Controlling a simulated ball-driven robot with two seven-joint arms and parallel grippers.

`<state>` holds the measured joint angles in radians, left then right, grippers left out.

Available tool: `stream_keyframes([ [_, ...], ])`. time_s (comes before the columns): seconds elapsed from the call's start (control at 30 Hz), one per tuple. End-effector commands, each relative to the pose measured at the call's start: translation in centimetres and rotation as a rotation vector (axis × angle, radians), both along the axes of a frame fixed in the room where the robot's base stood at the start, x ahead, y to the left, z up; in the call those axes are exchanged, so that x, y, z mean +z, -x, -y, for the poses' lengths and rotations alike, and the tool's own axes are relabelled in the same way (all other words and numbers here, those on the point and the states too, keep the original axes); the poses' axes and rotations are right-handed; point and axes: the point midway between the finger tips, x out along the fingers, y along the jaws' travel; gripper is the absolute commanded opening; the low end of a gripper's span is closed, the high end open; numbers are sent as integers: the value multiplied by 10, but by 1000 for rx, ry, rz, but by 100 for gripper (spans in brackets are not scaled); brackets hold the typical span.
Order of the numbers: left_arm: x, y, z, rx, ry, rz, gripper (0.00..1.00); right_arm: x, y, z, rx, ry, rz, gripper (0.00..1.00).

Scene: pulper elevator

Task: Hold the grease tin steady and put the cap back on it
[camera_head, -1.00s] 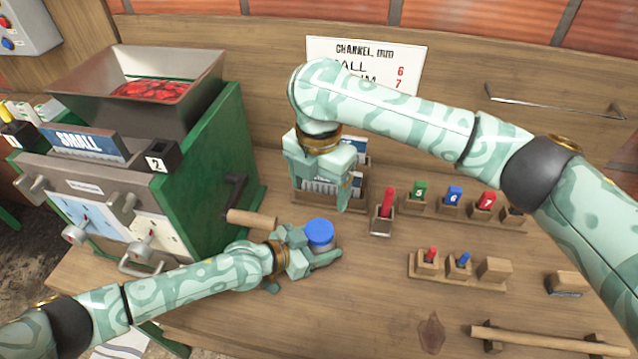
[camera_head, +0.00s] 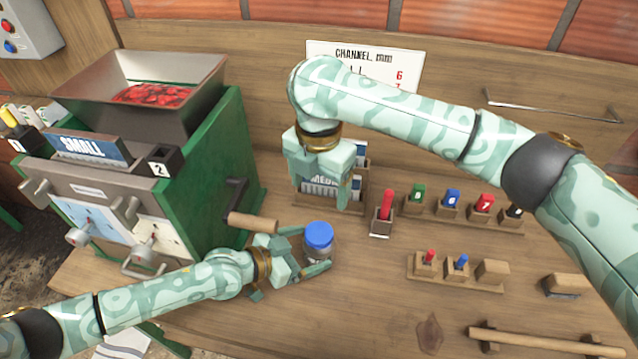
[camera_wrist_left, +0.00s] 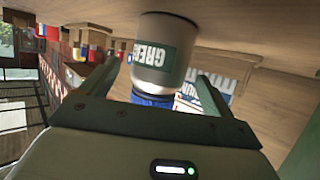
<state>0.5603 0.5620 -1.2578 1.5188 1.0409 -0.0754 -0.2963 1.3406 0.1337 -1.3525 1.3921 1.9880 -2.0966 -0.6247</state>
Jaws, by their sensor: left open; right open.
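The grease tin (camera_head: 319,255) stands upright on the table, with its blue cap (camera_head: 319,234) sitting on top. In the left wrist view the picture is upside down. There the tin's grey body (camera_wrist_left: 166,45) shows part of a green label, and the cap (camera_wrist_left: 152,100) is partly hidden by my gripper. My left gripper (camera_head: 312,248) is open at the tin's left, its fingers spread to either side of it; I cannot tell whether they touch it. My right gripper (camera_head: 322,200) is open and empty, behind and above the tin.
The green pulper (camera_head: 215,165) with its crank handle (camera_head: 252,221) stands close left of the tin. A card rack (camera_head: 355,190) lies behind my right gripper. A red-handled tool (camera_head: 386,205) and peg racks (camera_head: 455,272) stand to the right. The front middle table is clear.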

Motion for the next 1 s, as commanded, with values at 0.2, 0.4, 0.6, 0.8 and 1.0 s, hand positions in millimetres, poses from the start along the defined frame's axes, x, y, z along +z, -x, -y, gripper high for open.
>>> stream_keyframes([
  [0.2,19,24,-37,-1,-4,0,88,11,0,0,0,0,4,79],
  [0.4,28,38,-56,-1,0,-2,88,12,0,0,0,0,4,79],
  [0.6,30,41,-61,-1,-1,-1,88,13,0,0,0,0,4,79],
  [0.8,30,41,-61,-1,-1,-1,88,13,0,0,0,0,4,79],
  [1.0,30,40,-61,-1,0,-2,88,13,0,0,0,0,4,79],
])
